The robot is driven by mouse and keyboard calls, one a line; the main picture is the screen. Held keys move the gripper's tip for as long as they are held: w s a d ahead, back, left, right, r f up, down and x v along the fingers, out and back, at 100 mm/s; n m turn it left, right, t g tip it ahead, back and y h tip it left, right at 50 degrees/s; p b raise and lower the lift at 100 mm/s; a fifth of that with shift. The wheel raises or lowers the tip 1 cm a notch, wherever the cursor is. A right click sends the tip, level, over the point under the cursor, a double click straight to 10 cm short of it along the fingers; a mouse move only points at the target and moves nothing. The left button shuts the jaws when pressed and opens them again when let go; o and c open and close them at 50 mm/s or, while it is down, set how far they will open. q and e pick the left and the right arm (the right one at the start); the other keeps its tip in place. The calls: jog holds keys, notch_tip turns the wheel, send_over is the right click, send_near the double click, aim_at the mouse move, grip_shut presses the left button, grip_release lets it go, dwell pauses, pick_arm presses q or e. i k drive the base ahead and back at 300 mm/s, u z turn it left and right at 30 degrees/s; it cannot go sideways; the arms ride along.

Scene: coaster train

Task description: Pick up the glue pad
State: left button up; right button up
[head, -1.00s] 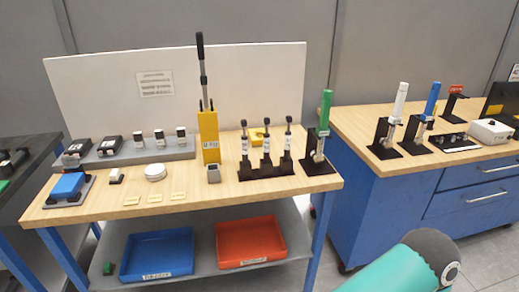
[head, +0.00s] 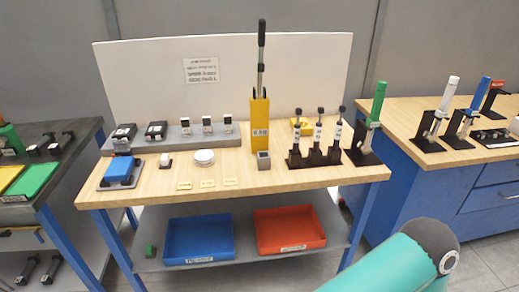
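No label marks a glue pad, so I cannot tell for certain which item it is. A blue block on a dark base (head: 121,172) sits at the left front of the wooden table (head: 330,178). A round white disc (head: 204,157) lies to its right. A small white-and-dark piece (head: 166,160) sits between them. All of these rest on the table with no gripper near. Neither of my grippers is in view. Only a teal link of my arm shows at the lower right.
A tall yellow holder (head: 260,124) and a row of black stands (head: 314,157) occupy the table's middle and right. A blue tray (head: 199,239) and a red tray (head: 289,229) sit on the lower shelf. Side benches flank the table.

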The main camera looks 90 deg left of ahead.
aim_at(167, 163)
jog(key=u, duration=0.05)
jog(key=k, duration=2.45)
jog(key=u, duration=1.4)
jog(key=i, duration=1)
